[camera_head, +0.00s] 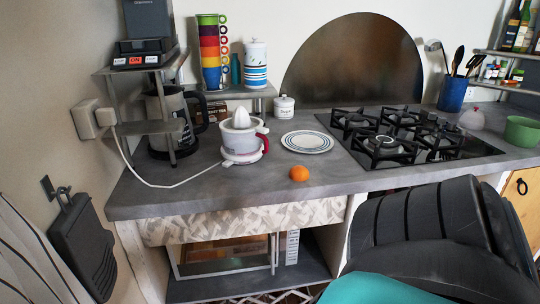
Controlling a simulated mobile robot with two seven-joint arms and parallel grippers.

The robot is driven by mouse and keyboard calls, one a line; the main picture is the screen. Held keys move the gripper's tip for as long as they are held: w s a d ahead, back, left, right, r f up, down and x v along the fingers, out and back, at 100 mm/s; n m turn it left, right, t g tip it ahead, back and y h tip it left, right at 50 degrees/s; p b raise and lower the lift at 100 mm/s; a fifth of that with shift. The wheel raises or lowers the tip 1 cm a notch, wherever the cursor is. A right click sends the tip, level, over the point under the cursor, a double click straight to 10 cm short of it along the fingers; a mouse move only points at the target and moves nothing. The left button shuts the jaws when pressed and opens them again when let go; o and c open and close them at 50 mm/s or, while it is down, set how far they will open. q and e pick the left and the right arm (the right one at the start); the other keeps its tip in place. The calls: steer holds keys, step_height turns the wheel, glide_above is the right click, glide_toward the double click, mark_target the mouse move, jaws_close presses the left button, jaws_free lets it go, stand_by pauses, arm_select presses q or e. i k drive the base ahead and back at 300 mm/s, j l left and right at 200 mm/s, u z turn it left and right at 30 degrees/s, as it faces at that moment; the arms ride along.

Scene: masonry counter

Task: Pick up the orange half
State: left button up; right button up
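A small round orange piece (299,173) lies on the grey counter (240,190) near its front edge, in front of the striped plate. From this angle I see only its rounded skin and cannot tell a cut face. Nothing touches it except the counter. Neither my left nor my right gripper is in view.
A white citrus juicer (241,140) stands left of the orange, with a blue-striped plate (307,142) behind it. A black gas hob (410,136) is to the right. A large black ribbed shape (440,225), unidentified, fills the lower right. Counter around the orange is clear.

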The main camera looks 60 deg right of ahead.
mark_target(297, 173)
steer(key=k+z, duration=0.1)
steer(key=z, duration=0.95)
steer(key=i+j+z, duration=0.1)
steer(key=z, duration=0.95)
